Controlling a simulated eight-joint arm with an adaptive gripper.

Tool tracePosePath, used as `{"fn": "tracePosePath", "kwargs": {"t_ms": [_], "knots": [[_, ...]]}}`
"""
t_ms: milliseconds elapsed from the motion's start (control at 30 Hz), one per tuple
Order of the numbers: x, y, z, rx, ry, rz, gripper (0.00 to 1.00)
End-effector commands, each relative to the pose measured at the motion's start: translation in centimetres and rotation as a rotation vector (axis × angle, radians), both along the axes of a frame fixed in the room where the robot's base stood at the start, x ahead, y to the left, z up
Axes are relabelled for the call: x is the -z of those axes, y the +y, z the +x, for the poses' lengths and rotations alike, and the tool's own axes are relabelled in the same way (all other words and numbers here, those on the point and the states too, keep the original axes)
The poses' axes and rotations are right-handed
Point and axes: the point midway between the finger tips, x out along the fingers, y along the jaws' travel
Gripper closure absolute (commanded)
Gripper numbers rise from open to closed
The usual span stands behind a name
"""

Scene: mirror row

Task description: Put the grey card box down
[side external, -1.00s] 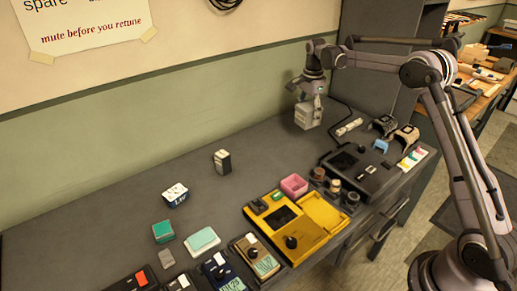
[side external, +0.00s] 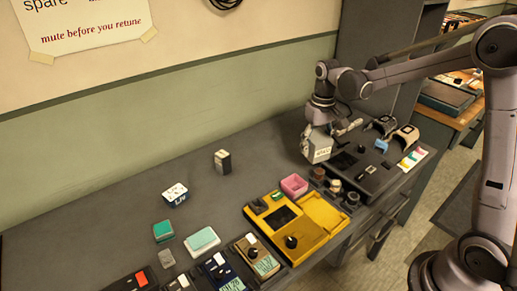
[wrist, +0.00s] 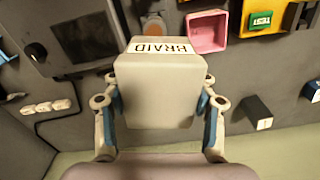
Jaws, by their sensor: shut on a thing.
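The grey card box (side external: 316,153) is held by my gripper (side external: 313,136) at the left end of the black device (side external: 362,172), in the side view. In the wrist view the box (wrist: 155,95) fills the middle, with a white BRAID label near its upper edge. The fingers of my gripper (wrist: 160,112) press on its left and right sides. The underside of the box is hidden, and I cannot tell whether it touches the bench.
The pink tray (side external: 294,186) and yellow unit (side external: 290,226) stand in front. A black-and-white box (side external: 222,162) stands to the left, with a white-topped box (side external: 175,194) farther left. Bare grey bench (side external: 262,155) lies between the black-and-white box and my gripper.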

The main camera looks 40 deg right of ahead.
Motion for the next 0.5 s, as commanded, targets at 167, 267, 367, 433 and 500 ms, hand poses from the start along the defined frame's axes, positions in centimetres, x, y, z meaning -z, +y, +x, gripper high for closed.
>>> {"fn": "tracePosePath", "kwargs": {"t_ms": [167, 267, 367, 433, 500], "knots": [[0.3, 1.0, -1.9, -0.165, 0.000, 0.000, 0.77], [0.4, 1.3, -2.4, -0.206, 0.000, 0.000, 0.77], [0.5, 1.3, -2.5, -0.221, 0.000, 0.000, 0.77], [0.5, 1.3, -2.5, -0.222, 0.000, 0.000, 0.77], [0.5, 1.3, -2.5, -0.221, 0.000, 0.000, 0.77]]}}
